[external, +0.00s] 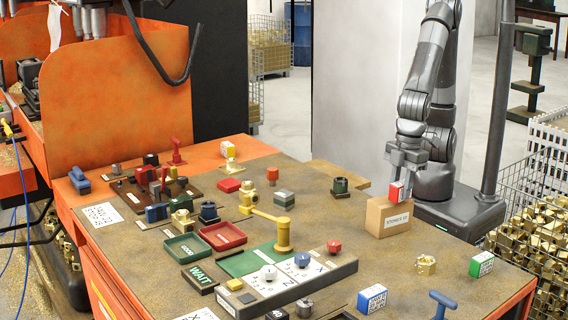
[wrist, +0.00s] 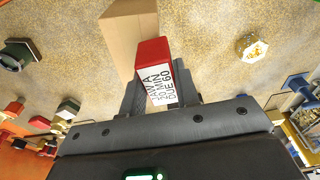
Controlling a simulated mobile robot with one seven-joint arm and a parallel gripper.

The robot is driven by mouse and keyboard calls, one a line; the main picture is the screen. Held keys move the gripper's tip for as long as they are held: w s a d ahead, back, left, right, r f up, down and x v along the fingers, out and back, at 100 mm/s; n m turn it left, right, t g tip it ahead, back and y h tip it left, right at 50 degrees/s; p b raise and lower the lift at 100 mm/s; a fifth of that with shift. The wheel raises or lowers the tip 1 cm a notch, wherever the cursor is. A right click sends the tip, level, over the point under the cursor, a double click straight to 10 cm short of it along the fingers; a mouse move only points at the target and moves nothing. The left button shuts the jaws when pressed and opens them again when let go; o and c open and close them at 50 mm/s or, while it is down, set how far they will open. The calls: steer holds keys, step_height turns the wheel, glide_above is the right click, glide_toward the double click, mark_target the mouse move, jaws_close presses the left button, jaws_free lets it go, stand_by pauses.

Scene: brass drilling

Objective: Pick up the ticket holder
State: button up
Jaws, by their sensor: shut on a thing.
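The ticket holder appears to be the small red block (external: 395,191) with a white printed face. My gripper (external: 402,174) is shut on it, pointing down, at the right side of the table. In the wrist view the red block (wrist: 152,52) sits between the two fingers of my gripper (wrist: 160,92), its printed face toward the camera. A brown carton (external: 388,218) with a white label stands right at the block, directly below or behind it. The carton also shows in the wrist view (wrist: 125,30). I cannot tell whether block and carton touch.
A blue-and-white block (external: 371,299) and a green-and-white block (external: 482,264) stand toward the front right. A brass nut (external: 426,265) lies between them. Red and green trays (external: 222,236) and a yellow post (external: 283,235) are left of the carton. The tabletop around the carton is mostly clear.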

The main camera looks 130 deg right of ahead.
mark_target(399, 182)
steer(key=r, duration=0.3)
steer(key=shift+d+r, duration=0.15)
steer(key=shift+d, duration=0.15)
steer(key=s+d+r, duration=0.1)
steer(key=d+r, duration=0.2)
steer(key=d, duration=0.4)
steer(key=s+d+r, duration=0.2)
steer(key=d+r, duration=0.2)
steer(key=d, duration=0.2)
steer(key=w+a+f, duration=0.1)
steer(key=a+f, duration=0.1)
steer(key=a, duration=0.1)
steer(key=w+a+f, duration=0.1)
steer(key=a+f, duration=0.2)
steer(key=a, duration=0.1)
steer(key=w+a+f, duration=0.1)
steer(key=a+f, duration=0.1)
steer(key=a, duration=0.1)
steer(key=shift+a+f, duration=0.25)
steer(key=shift+a, duration=0.05)
steer(key=shift+f, duration=1.95)
steer(key=shift+f, duration=0.1)
steer(key=o, duration=1.1)
